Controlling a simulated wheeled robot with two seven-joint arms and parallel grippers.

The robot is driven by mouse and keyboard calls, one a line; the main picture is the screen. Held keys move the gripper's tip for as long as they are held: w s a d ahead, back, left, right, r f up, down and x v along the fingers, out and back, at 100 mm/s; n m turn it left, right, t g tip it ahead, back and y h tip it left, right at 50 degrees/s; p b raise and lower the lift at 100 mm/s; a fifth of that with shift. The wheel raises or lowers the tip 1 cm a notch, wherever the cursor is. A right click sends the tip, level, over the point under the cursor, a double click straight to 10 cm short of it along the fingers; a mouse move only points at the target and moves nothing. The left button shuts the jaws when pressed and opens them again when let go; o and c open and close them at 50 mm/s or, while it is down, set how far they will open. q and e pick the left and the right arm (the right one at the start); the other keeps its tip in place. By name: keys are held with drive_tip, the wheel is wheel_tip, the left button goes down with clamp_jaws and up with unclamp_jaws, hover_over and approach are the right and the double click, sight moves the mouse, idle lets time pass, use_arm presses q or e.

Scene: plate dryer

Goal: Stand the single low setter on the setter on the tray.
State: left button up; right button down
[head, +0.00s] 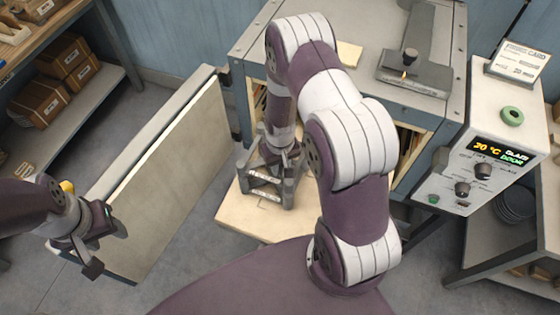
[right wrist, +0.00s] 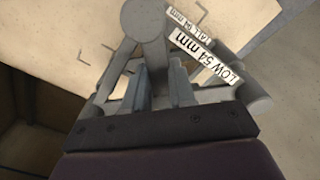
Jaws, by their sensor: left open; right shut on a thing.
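My right gripper (head: 280,152) is shut on a grey low setter (head: 289,183); its "LOW 54 mm" label (right wrist: 215,68) shows in the right wrist view. A second setter with a label reading "TALL" (right wrist: 188,22) shows just beyond it and stands on the pale tray (head: 240,222). In the head view the two labels lie one above the other, with the low setter over the other. I cannot tell whether they touch. My fingers and arm hide part of both. My left gripper (head: 107,250) is open and empty at the lower left.
The dryer cabinet (head: 330,75) stands behind the tray. Its open door panel (head: 170,180) stands to the left. A control box (head: 490,155) is at the right, with plates (head: 515,203) on a shelf below. A shelf with cardboard boxes (head: 48,100) is at the upper left.

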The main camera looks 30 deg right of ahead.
drive_tip(key=shift+w+f, duration=0.15)
drive_tip(key=shift+s+a, duration=0.2)
drive_tip(key=shift+s, duration=0.15)
drive_tip(key=shift+w+d+f+b, duration=0.1)
drive_tip(key=shift+w+f+b, duration=0.1)
drive_tip(key=shift+f+b, duration=0.35)
drive_tip(key=c, duration=0.9)
unclamp_jaws()
drive_tip(key=shift+s+r, duration=0.1)
drive_tip(key=shift+s, duration=0.05)
drive_tip(key=shift+c, duration=0.2)
